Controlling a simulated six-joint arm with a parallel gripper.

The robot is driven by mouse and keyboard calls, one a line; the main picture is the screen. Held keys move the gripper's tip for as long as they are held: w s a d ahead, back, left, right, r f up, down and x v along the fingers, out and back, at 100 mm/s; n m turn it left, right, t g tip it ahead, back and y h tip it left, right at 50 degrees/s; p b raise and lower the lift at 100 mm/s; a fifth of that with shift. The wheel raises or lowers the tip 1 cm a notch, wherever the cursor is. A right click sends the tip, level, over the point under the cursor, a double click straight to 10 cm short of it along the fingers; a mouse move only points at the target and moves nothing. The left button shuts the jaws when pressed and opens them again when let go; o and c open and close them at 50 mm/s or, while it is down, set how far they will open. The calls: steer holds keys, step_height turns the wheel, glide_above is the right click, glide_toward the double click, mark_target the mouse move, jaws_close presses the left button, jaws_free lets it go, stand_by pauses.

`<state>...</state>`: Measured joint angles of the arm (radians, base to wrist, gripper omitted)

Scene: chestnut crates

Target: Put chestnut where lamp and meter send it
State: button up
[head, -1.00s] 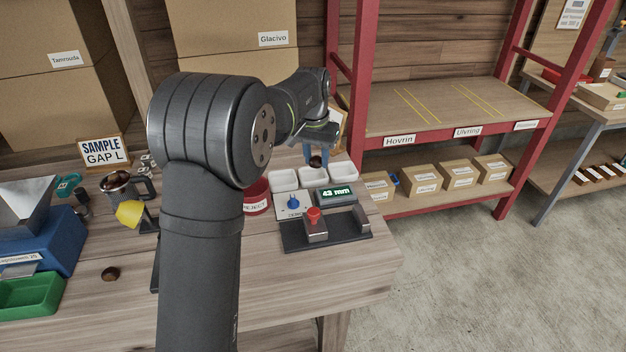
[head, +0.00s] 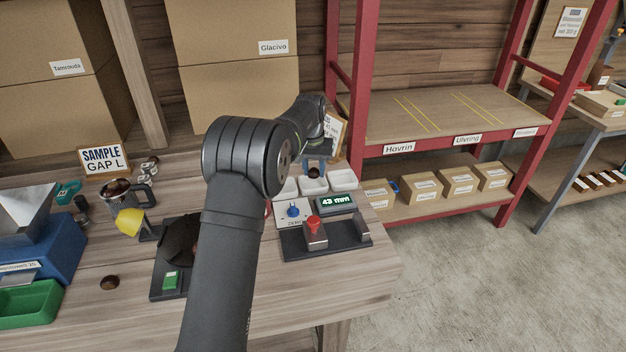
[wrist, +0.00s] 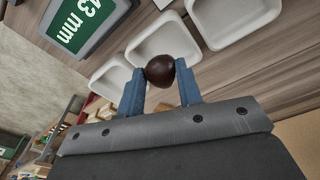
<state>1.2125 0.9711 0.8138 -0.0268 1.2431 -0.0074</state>
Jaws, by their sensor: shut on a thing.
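A dark brown chestnut (head: 313,173) is pinched between the blue fingers of my gripper (head: 315,163). In the wrist view the chestnut (wrist: 160,71) sits between the fingertips, in front of the middle of three white trays (wrist: 158,40). The head view shows the middle tray (head: 314,187) just below the chestnut; I cannot tell the height between them.
Another chestnut (head: 110,282) lies near the green tray (head: 32,302). A sign (head: 101,159) reads SAMPLE GAP L. My arm hides most of the red REJECT container.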

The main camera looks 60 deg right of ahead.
mark_target(311, 174)
steer(key=shift+w+f, duration=0.2)
steer(key=shift+f, duration=1.95)
steer(key=shift+f, duration=0.1)
steer(key=o, duration=0.7)
steer(key=shift+o, duration=0.2)
steer(key=r, duration=0.4)
steer(key=a+r, duration=0.1)
steer(key=r, duration=0.7)
steer(key=shift+s+a+r, duration=0.1)
steer(key=shift+a, duration=0.1)
